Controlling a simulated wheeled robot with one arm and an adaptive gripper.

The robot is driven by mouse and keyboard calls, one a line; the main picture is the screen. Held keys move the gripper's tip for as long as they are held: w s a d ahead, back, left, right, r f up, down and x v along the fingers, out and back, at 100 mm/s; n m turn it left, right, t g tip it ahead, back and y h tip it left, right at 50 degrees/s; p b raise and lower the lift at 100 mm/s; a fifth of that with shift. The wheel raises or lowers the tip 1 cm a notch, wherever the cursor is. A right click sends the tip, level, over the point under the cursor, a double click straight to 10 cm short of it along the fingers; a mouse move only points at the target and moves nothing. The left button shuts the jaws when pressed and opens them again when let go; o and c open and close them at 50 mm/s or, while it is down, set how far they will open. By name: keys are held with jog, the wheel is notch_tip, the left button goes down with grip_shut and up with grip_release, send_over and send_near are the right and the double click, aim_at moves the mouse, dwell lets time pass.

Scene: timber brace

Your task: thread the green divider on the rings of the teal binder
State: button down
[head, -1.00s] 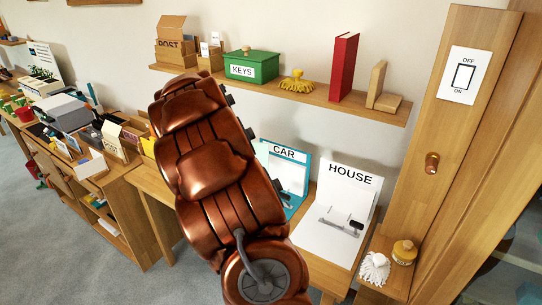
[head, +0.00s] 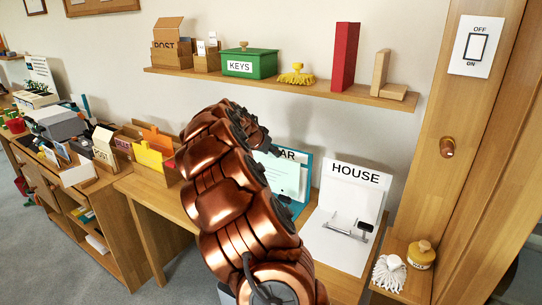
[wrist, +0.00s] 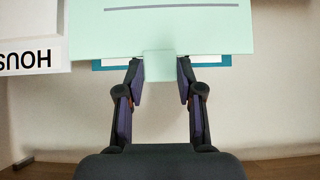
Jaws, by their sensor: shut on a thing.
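The green divider (wrist: 160,28) is a pale mint sheet with a small tab and a dark line across it. My gripper (wrist: 159,67) is shut on its tab, one finger on each side. The teal binder (wrist: 213,61) shows as a teal edge behind the divider in the wrist view. In the head view the teal binder (head: 304,168) stands open on the desk, its label partly covered by my arm. The divider (head: 287,178) shows in front of its page area. The binder's rings are hidden, so I cannot tell whether the divider touches them.
The white HOUSE binder (head: 345,212) stands just right of the teal one. A wooden sorter (head: 152,150) stands left on the desk.

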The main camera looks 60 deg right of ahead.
aim_at(273, 168)
jog(key=shift+a+f+b, duration=0.15)
jog(key=shift+b, duration=0.55)
jog(key=shift+f+b, duration=2.55)
jog(key=shift+f, duration=0.1)
jog(key=shift+f+b, duration=0.2)
jog(key=shift+b, duration=0.3)
jog(key=shift+b, duration=0.75)
